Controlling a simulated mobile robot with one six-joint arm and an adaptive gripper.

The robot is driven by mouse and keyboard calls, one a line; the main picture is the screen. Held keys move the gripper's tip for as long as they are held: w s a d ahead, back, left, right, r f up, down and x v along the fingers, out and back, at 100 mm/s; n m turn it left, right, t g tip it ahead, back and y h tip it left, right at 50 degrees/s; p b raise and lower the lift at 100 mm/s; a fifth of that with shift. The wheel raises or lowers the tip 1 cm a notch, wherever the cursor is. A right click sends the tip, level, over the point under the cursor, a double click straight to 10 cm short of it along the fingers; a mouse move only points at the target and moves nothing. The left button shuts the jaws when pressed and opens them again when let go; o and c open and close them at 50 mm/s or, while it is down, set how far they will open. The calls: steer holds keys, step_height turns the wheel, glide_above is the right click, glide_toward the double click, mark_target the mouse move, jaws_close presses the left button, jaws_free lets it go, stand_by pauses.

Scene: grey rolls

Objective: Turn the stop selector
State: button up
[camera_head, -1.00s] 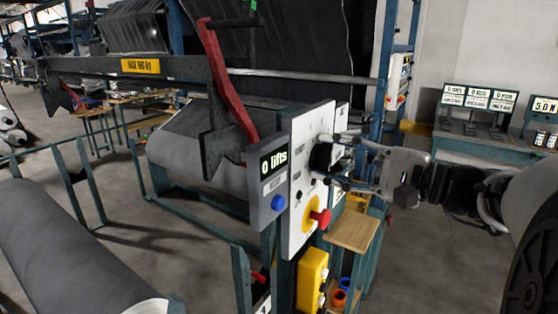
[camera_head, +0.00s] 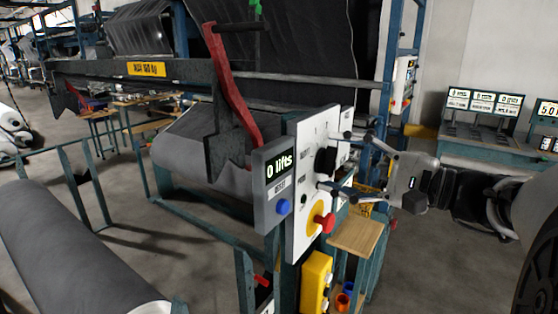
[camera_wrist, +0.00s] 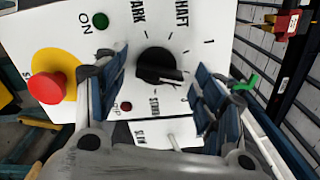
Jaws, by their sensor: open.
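The stop selector is a black rotary knob (camera_head: 325,160) on a white control panel (camera_head: 305,235). My gripper (camera_head: 338,164) is open and empty, just off the panel to the right of the knob in the head view. In the wrist view its blue-padded fingers (camera_wrist: 158,88) stand wide on either side of the knob, with visible gaps and no contact that I can see.
A red mushroom button on a yellow plate (camera_wrist: 70,75) is left of the fingers in the wrist view. A green ON button (camera_wrist: 100,20) and a small red button (camera_wrist: 126,106) are close by. A "0 lifts" display (camera_head: 280,164) and red lever (camera_head: 232,85) stand left.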

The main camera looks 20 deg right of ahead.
steer(key=v, duration=1.1)
steer(key=shift+s+d, duration=0.2)
steer(key=shift+s, duration=0.05)
